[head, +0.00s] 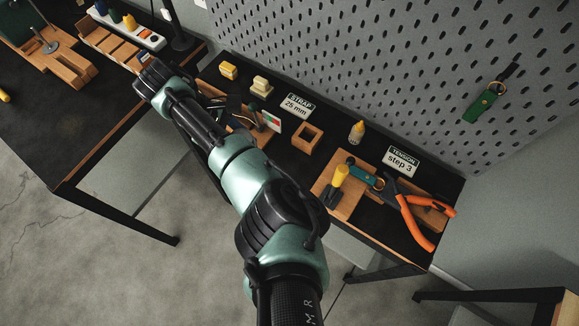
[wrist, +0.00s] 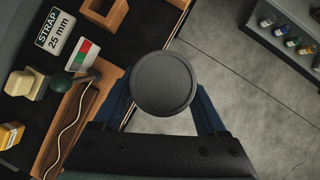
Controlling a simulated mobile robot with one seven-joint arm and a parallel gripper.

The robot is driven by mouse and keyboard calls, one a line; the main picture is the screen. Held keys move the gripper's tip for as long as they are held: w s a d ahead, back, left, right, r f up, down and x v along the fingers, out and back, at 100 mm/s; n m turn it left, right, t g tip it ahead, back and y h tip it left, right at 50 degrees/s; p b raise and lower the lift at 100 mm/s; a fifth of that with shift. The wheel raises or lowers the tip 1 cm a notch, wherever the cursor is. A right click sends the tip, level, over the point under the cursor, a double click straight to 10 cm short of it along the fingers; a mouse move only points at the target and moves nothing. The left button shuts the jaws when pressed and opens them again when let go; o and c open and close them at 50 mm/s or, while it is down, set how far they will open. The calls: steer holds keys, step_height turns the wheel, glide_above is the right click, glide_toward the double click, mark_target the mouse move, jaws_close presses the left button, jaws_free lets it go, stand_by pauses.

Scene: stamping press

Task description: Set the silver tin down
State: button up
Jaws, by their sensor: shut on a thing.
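The tin (wrist: 163,82) shows in the wrist view as a round, dark grey disc with a raised rim, seen end-on. My gripper (wrist: 163,108) is shut on it, with one blue finger on each side. The tin appears above the front edge of the dark bench (wrist: 150,30), with floor behind part of it. Its sides and underside are hidden. In the head view my own arm covers most of the gripper, and I cannot make out the tin there.
A wooden tray (wrist: 70,130) with a cord and a dark green bulb (wrist: 62,82) lies close by. A STRAP sign (wrist: 55,30), yellow blocks (head: 228,70), a wooden square holder (head: 307,137) and orange-handled pliers (head: 410,212) stand on the bench. A perforated grey panel (head: 400,70) rises behind.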

steer(key=n, duration=0.1)
steer(key=n+t, duration=0.1)
steer(key=w+n, duration=0.1)
steer(key=shift+w+d+r+t, duration=0.1)
steer(key=shift+d+r+t, duration=0.15)
steer(key=shift+t, duration=0.05)
steer(key=d+r+n+t, duration=0.25)
steer(key=d+n, duration=0.25)
steer(key=d, duration=0.4)
steer(key=shift+n+y, duration=0.3)
steer(key=f, duration=0.7)
steer(key=s+f, duration=0.1)
steer(key=f, duration=0.2)
steer(key=shift+f, duration=0.25)
